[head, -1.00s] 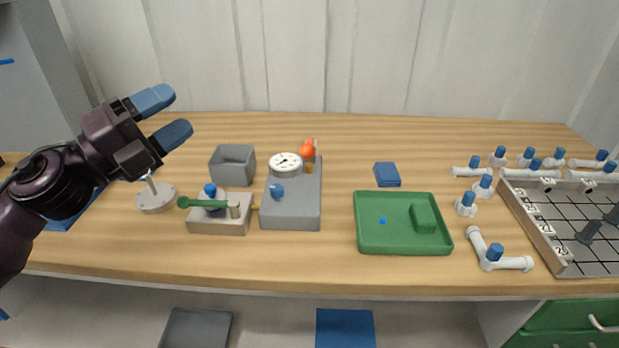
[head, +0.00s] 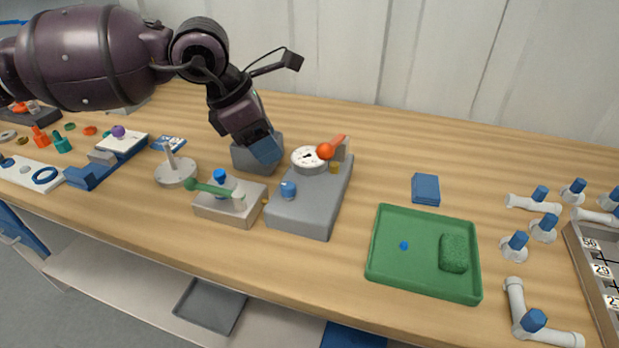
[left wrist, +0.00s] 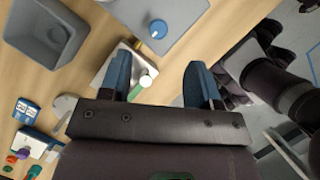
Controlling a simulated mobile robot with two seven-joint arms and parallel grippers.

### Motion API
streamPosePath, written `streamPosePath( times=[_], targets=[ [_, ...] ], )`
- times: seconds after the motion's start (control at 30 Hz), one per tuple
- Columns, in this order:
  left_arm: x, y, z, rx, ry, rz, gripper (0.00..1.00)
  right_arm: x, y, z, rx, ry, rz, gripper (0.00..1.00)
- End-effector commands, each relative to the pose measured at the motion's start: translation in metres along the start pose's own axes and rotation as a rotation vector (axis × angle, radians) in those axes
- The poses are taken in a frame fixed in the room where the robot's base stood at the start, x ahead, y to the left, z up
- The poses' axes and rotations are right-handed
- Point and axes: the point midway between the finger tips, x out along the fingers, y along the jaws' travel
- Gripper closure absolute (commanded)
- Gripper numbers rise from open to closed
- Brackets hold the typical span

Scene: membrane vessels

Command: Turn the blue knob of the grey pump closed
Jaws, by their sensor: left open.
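The grey pump (head: 305,213) stands on the table as a block with a white dial and an orange-ended lever (head: 329,148) on top. Its blue knob (head: 288,190) sits on the pump's front left side. In the left wrist view the blue knob (left wrist: 158,29) shows on the grey slab near the top, with a white mark on it. My left gripper (head: 264,152) is above and behind the knob, apart from the pump, over the grey bin. In the left wrist view its two blue fingers (left wrist: 160,82) are spread with nothing held. My right gripper is out of view.
A pale block with a green-handled lever (head: 228,208) stands just left of the pump. The grey bin (head: 245,158) is behind, and a round stand (head: 176,176) is farther left. A green tray (head: 420,286) and blue block (head: 426,189) lie right.

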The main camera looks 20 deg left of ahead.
Motion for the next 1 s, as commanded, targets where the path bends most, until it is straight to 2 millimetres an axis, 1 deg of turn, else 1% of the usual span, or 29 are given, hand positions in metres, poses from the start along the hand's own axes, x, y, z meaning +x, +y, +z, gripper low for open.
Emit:
streamPosePath(
  times=[0.13,0.23,0.37,0.5,0.7,0.8,1.0],
  targets=[
    [0.003,0.001,-0.006,-0.004,0.035,0.003,0.43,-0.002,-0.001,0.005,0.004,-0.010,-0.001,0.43],
    [0.013,0.001,-0.006,-0.006,0.036,0.000,0.43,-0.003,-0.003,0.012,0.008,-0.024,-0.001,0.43],
    [0.034,0.000,-0.007,-0.005,0.036,-0.003,0.43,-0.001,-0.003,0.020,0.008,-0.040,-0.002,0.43],
    [0.059,0.000,-0.009,-0.007,0.036,-0.005,0.43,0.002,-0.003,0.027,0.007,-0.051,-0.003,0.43],
    [0.089,0.000,-0.009,-0.007,0.034,-0.004,0.43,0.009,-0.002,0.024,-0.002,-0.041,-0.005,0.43],
    [0.099,0.000,-0.009,-0.007,0.034,-0.003,0.43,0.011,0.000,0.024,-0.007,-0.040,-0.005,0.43],
    [0.107,0.000,-0.009,-0.008,0.032,-0.001,0.43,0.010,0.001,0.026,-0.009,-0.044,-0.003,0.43]
  ],
)
